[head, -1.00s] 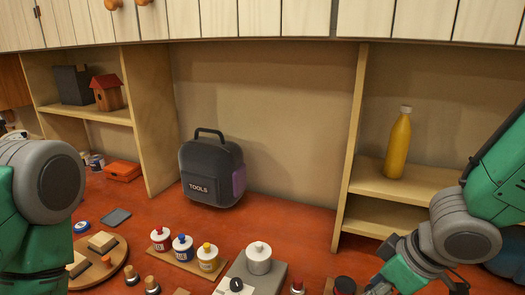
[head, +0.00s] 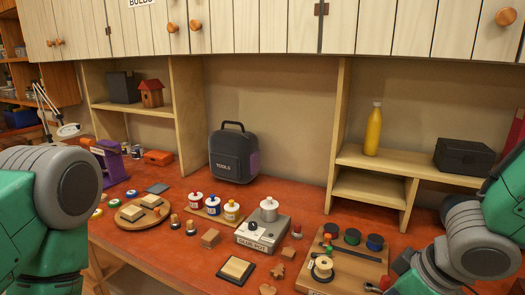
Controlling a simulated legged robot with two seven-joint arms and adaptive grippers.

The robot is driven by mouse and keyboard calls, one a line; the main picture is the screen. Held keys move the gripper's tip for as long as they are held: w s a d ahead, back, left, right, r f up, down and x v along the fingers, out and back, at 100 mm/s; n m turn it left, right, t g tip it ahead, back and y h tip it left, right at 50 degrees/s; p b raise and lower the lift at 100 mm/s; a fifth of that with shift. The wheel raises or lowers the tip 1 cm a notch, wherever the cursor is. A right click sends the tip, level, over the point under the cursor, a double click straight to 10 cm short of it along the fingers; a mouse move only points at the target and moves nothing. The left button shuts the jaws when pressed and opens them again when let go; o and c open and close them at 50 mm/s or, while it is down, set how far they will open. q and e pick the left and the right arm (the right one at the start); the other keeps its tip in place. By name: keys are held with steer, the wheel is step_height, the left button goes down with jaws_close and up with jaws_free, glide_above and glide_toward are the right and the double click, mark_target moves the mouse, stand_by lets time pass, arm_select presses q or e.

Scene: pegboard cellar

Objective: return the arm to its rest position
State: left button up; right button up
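My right arm comes in at the right edge, with its grey joint over the right end of the red worktop (head: 205,268). No held thing shows there. My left arm fills the lower left corner with a green link and a grey joint. My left gripper is out of the picture.
A tool bag (head: 233,155) stands behind. A yellow bottle (head: 373,130) and black box (head: 463,157) are on the right shelf.

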steer(key=s+f+m+g+b, duration=0.1)
steer(key=s+f+m+b, duration=0.35)
steer(key=f, duration=0.85)
steer(key=s+f+m+g+b, duration=0.1)
steer(key=s+f+b, duration=0.5)
steer(key=f, duration=0.7)
arm_select(q)
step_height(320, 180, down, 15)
steer(key=b, duration=0.4)
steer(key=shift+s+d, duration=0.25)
arm_select(e)
steer(key=s+d+f+m+h, duration=0.1)
steer(key=s+d+f, duration=0.2)
steer(key=s+f, duration=0.2)
steer(key=s+d+f+m+h, duration=0.1)
steer(key=s+d+f, duration=0.3)
steer(key=f, duration=0.4)
steer(key=shift+s+g+h, duration=0.4)
steer(key=shift+s, duration=0.15)
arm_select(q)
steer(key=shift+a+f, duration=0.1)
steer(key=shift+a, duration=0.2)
arm_select(e)
steer(key=shift+w+a, duration=0.15)
steer(key=shift+a, duration=0.2)
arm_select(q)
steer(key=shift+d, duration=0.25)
arm_select(e)
steer(key=shift+d+f, duration=0.15)
steer(key=shift+d, duration=0.1)
